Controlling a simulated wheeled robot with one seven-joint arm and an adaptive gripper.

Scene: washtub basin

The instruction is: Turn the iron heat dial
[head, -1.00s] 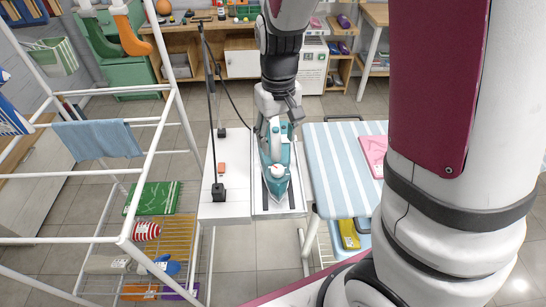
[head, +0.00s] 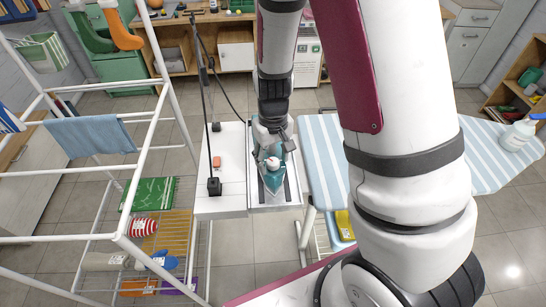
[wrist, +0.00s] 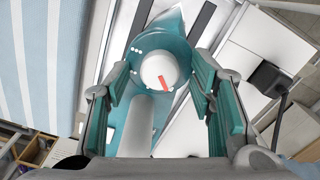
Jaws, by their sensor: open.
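The teal iron (head: 276,183) rests on its tray (head: 263,203) on the white stand, its pointed end toward me. Its round white heat dial (head: 273,163) sits on top of the iron. In the wrist view, the dial (wrist: 159,71) carries a red mark (wrist: 164,83) that points toward the lower right. My gripper (head: 268,155) reaches down over the iron from behind. In the wrist view, my gripper (wrist: 157,88) is open, with one teal-padded finger on each side of the dial, and no contact shows. The iron's handle (wrist: 135,130) lies below the dial in that view.
A striped ironing board (head: 325,160) stands to the right of the stand. A black cord post (head: 214,186) and a small orange block (head: 217,162) are on the stand's left part. A white drying rack (head: 150,240) stands at the left.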

